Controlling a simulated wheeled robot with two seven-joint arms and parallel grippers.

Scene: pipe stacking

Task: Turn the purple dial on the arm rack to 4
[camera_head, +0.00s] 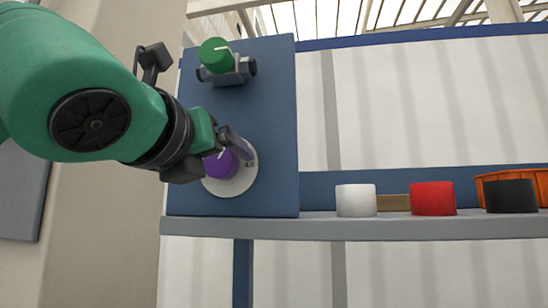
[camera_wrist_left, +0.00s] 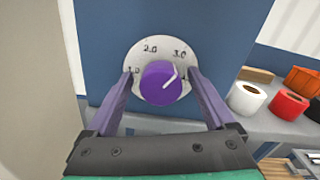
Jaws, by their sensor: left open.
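The purple dial (camera_head: 216,167) sits on a round white plate (camera_head: 240,184) low on the blue panel of the rack. My left gripper (camera_wrist_left: 160,74) is open, with one purple finger on each side of the dial. Whether the fingers touch it I cannot tell. My right gripper is not in view.
A green knob (camera_head: 215,55) on a grey mount is higher on the panel (camera_head: 272,110). To the right, a grey shelf (camera_head: 400,227) holds a white roll (camera_head: 356,201), a red roll (camera_head: 433,199), a black roll (camera_head: 511,197) and an orange bin (camera_head: 541,181).

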